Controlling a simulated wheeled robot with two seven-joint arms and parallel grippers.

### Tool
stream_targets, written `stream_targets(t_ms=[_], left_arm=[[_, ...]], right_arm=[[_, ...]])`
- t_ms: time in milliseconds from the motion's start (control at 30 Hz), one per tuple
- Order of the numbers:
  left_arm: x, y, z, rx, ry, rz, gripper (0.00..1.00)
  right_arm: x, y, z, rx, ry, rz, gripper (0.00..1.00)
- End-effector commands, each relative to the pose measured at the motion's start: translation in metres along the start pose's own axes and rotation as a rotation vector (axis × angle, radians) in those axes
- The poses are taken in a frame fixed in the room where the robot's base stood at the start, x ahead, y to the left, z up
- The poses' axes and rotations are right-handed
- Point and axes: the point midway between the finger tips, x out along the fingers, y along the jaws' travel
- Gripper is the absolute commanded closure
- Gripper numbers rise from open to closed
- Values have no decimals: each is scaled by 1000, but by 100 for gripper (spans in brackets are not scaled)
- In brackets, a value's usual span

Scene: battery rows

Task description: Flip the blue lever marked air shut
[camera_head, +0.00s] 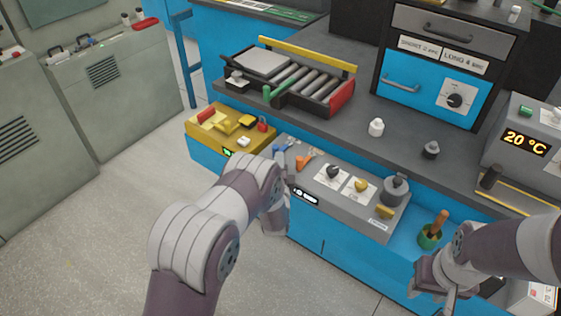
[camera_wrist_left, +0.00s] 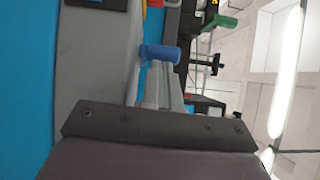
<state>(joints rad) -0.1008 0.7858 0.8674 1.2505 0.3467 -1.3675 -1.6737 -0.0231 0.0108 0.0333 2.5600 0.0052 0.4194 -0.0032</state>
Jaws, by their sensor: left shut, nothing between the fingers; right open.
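The blue lever (camera_head: 281,149) is at the left end of the grey control panel (camera_head: 312,182) in the head view, mostly hidden by my left gripper. In the left wrist view its blue rounded handle (camera_wrist_left: 160,52) lies across just beyond the tips of my left gripper (camera_wrist_left: 163,68). The fingers are together with nothing between them, touching or very close to the handle; I cannot tell which. My left gripper (camera_head: 290,160) is at the lever in the head view. My right gripper (camera_head: 434,286) is open, low at the right. The "air" marking is not readable.
An orange lever (camera_head: 304,160) stands just right of the blue one. Black and yellow knobs (camera_head: 361,185) and a grey cylinder (camera_head: 396,188) are further along the panel. A yellow box (camera_head: 222,130) is to the left. A green cup (camera_head: 430,237) is near my right gripper.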

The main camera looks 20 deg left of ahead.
Motion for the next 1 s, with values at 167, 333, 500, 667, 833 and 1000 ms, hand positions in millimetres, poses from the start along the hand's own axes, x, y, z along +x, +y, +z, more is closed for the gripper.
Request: stream_targets(t_ms=[167,333,500,667,833,1000], left_arm=[[1,0,3,-2,23,-1,100],[2,0,6,-2,51,-2,100],[4,0,12,-3,104,-4,100],[8,1,22,-5,197,-8,100],[16,4,34,-6,230,-8,100],[26,7,47,-5,236,-9,100]], right_arm=[[1,0,0,0,0,0,57],[2,0,0,0,0,0,57],[4,0,0,0,0,0,57],[9,0,1,0,0,0,57],[20,0,2,0,0,0,57],[37,0,4,0,0,0,57]])
